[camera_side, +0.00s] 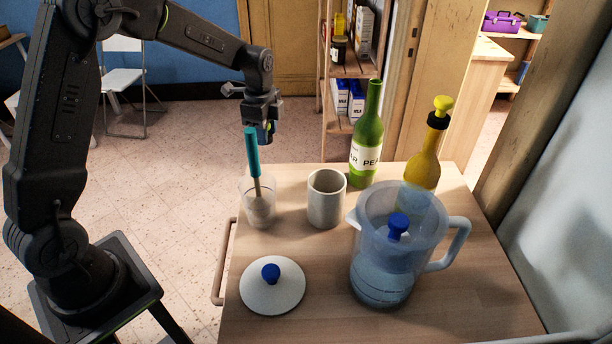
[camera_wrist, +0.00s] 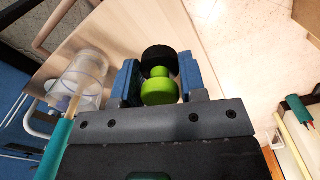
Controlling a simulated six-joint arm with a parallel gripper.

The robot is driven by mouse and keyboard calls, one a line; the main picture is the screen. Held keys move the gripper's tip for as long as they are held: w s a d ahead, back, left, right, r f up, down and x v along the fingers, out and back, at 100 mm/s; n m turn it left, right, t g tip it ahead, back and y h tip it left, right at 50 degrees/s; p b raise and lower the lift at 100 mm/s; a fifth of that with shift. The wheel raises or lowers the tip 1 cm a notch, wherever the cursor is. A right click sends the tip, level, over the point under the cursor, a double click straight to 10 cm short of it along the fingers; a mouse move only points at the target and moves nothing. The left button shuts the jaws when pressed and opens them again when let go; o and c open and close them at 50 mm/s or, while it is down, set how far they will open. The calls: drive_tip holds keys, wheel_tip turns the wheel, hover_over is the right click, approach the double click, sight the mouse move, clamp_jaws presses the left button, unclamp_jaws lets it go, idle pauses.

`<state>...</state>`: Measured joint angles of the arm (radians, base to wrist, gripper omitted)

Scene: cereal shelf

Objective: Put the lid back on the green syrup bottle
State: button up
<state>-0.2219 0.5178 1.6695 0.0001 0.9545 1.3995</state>
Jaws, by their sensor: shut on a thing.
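The green syrup bottle (camera_side: 367,140), with a white label, stands upright at the back of the wooden table, and its neck top looks bare. My gripper (camera_side: 265,133) is left of the bottle, near the table's back left edge, above the cup with the teal-handled tool. In the wrist view my gripper (camera_wrist: 160,85) is shut on a lid with a bright green knob (camera_wrist: 159,88) and a black collar (camera_wrist: 159,58). The lid is mostly hidden by the fingers in the side view. I cannot tell its exact tilt.
A clear cup (camera_side: 250,190) with a teal-handled tool (camera_side: 252,152) and a grey mug (camera_side: 326,200) stand left of the bottle. A yellow bottle (camera_side: 425,165) with its lid on and a large pitcher (camera_side: 382,290) stand right. A white lid (camera_side: 285,296) lies in front.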

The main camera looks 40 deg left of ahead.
hover_over(306, 180)
wheel_tip(306, 180, down, 6)
drive_tip(key=shift+s+f, duration=0.1)
drive_tip(key=shift+f, duration=1.8)
drive_tip(key=shift+f, duration=0.1)
drive_tip(key=shift+f, duration=0.1)
drive_tip(key=o, duration=0.9)
